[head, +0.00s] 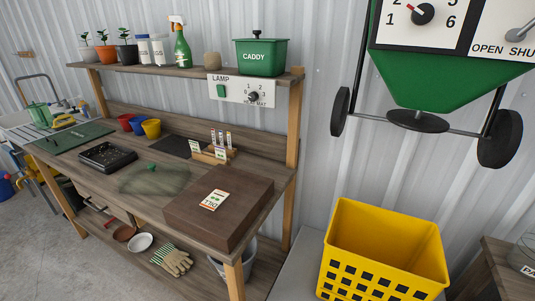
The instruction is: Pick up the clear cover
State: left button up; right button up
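The clear cover (153,180) is a see-through, low dome on the wooden workbench (105,186). It has a small green knob (151,167) on top. It sits between the black seed tray (107,157) on its left and a brown wooden box or block (225,212) on its right, apart from the tray. Its clear edges are faint against the wood. Neither of my grippers shows in the head view.
A seed packet (214,200) lies on the brown block. Small coloured pots (151,128), a dark mat (171,146) and a label rack (213,153) stand behind the cover. A shelf (190,73) runs above. A yellow crate (383,247) stands right of the bench.

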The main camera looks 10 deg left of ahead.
aim_at(143, 177)
jog(key=u, duration=1.45)
